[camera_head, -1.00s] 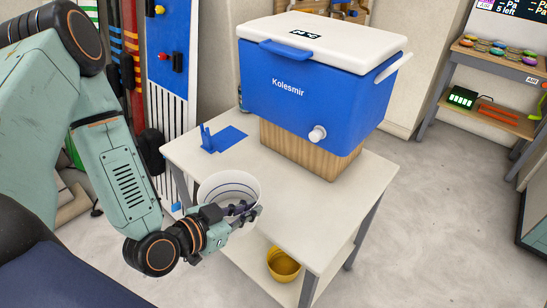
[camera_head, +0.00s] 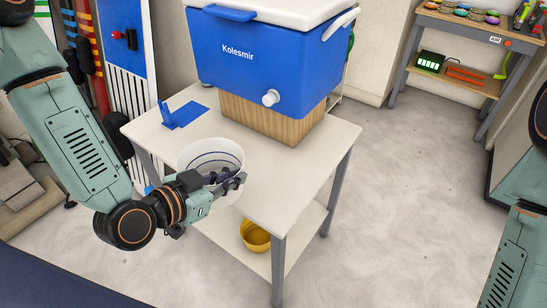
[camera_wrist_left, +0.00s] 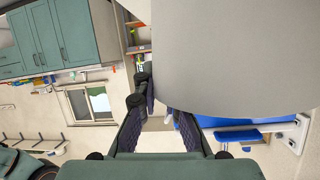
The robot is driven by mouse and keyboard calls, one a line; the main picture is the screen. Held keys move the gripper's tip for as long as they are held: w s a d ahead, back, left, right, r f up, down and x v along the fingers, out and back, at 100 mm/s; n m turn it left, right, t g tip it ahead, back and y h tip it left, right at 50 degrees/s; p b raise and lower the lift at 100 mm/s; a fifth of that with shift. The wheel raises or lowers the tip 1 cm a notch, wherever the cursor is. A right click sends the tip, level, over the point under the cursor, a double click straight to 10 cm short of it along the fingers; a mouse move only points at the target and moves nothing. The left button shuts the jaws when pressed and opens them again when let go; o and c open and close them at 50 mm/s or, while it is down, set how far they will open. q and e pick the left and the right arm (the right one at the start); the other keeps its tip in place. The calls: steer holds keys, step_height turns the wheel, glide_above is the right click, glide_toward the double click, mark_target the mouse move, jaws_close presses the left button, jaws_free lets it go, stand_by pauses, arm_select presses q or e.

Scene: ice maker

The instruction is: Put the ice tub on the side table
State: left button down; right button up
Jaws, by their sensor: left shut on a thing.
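The ice tub appears to be the white round tub (camera_head: 199,157) with thin dark blue stripes inside its rim. It is upright and open at the top, at the near left edge of the side table (camera_head: 267,184). I cannot tell whether its base touches the tabletop. My left gripper (camera_head: 232,182) is shut on the tub's near right rim. In the left wrist view, a large plain grey surface (camera_wrist_left: 235,55), likely the tub's wall, fills the upper middle beside the fingers (camera_wrist_left: 163,112). My right gripper is out of view; only part of that arm shows at the right edge.
A blue cooler (camera_head: 245,75) labelled Kolesmir, with a white lid and spigot, stands on a wooden block (camera_head: 275,122) at the table's back. A blue phone-stand-like piece (camera_head: 180,114) lies at back left. A yellow bowl (camera_head: 256,236) sits on the lower shelf.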

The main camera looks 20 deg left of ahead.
arm_select(q)
steer(key=shift+w, duration=0.95)
steer(key=w+d+b, duration=0.2)
steer(key=w+d, duration=0.3)
steer(key=w, duration=0.6)
steer(key=f+b, duration=0.1)
steer(key=f, duration=0.2)
steer(key=w+f, duration=0.1)
steer(key=f, duration=0.2)
steer(key=shift+w+d+f+b, duration=0.1)
steer(key=shift+w+f+b, duration=0.05)
steer(key=shift+f+b, duration=0.25)
steer(key=shift+w+f, duration=0.1)
steer(key=shift+w, duration=0.05)
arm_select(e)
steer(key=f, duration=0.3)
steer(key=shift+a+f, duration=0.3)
arm_select(q)
steer(key=shift+f, duration=0.1)
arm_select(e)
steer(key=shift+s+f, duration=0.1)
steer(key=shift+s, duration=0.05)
